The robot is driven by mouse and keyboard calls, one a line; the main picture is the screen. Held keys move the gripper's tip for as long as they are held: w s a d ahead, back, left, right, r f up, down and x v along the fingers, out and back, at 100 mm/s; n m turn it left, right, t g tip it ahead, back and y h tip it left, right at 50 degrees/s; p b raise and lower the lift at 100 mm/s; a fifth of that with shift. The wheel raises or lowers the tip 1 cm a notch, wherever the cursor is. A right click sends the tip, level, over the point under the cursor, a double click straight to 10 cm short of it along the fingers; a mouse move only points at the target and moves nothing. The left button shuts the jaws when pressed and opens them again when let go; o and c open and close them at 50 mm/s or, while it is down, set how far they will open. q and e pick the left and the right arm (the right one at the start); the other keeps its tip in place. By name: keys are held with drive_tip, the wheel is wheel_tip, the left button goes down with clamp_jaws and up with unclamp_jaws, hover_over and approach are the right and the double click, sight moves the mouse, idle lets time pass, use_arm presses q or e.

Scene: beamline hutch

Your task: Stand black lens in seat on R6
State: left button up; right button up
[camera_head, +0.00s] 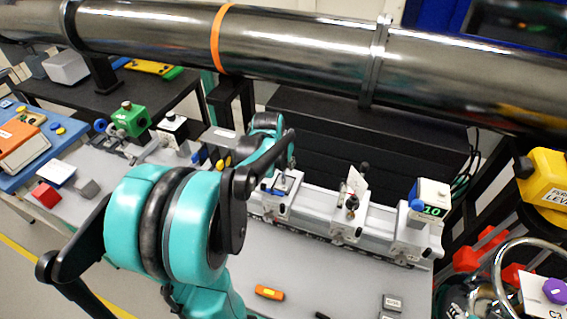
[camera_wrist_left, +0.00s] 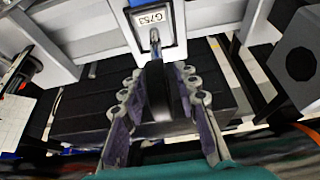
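A black lens (camera_wrist_left: 157,92) shows nearly edge-on in the left wrist view, between the two fingers of my left gripper (camera_wrist_left: 159,72). The fingers close in near its sides and appear shut on it. I cannot tell whether the lens touches the post or seat. In the head view my left gripper (camera_head: 286,172) is over the leftmost carriage of the rail (camera_head: 278,205); the lens is not clear there. No R6 label is readable. My right gripper is out of view.
Other carriages (camera_head: 352,222) stand right along the rail, one carrying a white card (camera_head: 355,183), another a box reading 10 (camera_head: 432,192). A large steel pipe (camera_head: 300,50) runs behind. An orange tool (camera_head: 270,292) lies on the front bench, which has bare space around it.

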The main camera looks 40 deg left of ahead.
use_arm(q)
drive_tip(key=shift+s+r+p, duration=0.15)
drive_tip(key=shift+r+p, duration=0.15)
drive_tip(key=shift+r, duration=0.25)
drive_tip(key=p+v, duration=0.3)
drive_tip(key=v, duration=0.8)
drive_tip(key=s+d+f+m+t, duration=0.1)
drive_tip(key=s+d, duration=0.2)
drive_tip(key=d, duration=0.4)
drive_tip(key=s+d+f+m+h, duration=0.1)
drive_tip(key=s+d+f, duration=0.1)
drive_tip(key=d, duration=0.6)
drive_tip(key=s+d+f+m+t, duration=0.1)
drive_tip(key=s+d, duration=0.3)
drive_tip(key=d, duration=0.3)
drive_tip(key=shift+f+m+t, duration=0.2)
drive_tip(key=shift+m+t, duration=0.1)
drive_tip(key=shift+d, duration=0.15)
